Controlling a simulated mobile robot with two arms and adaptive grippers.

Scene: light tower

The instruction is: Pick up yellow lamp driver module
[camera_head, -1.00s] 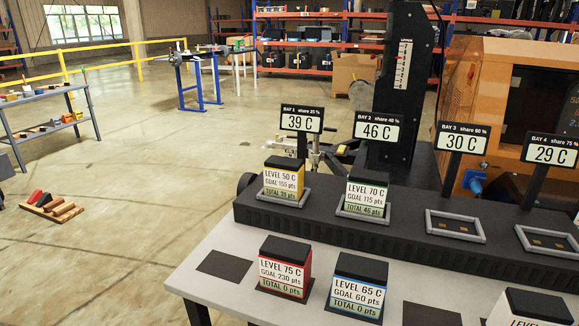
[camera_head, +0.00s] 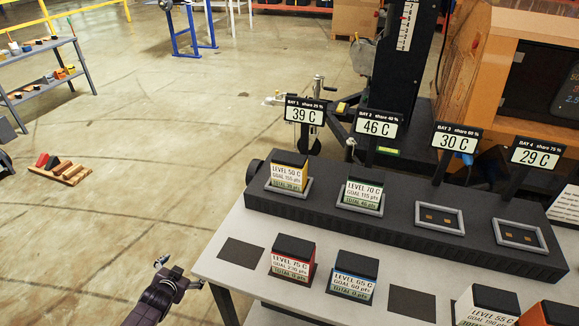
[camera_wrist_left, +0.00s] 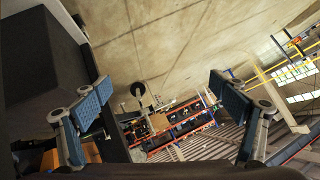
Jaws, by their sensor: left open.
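The yellow lamp driver module (camera_head: 288,174), labelled LEVEL 50 C, GOAL 155 pts, stands upright in the framed socket of bay 1 at the left end of the black rack (camera_head: 400,222). Its front label and dark top show in the head view. My left gripper (camera_head: 180,273) is at the bottom left of the head view, beside the table's left edge and well apart from the module. In the left wrist view the two fingers (camera_wrist_left: 162,98) are spread wide with nothing between them. The module cannot be made out there. My right gripper is not in view.
A green module (camera_head: 363,193) stands in bay 2; the sockets of bay 3 (camera_head: 439,220) and bay 4 (camera_head: 519,235) hold no module. Red (camera_head: 293,262) and blue (camera_head: 354,275) modules stand on the grey table (camera_head: 330,232). Bay signs (camera_head: 304,112) rise behind the rack.

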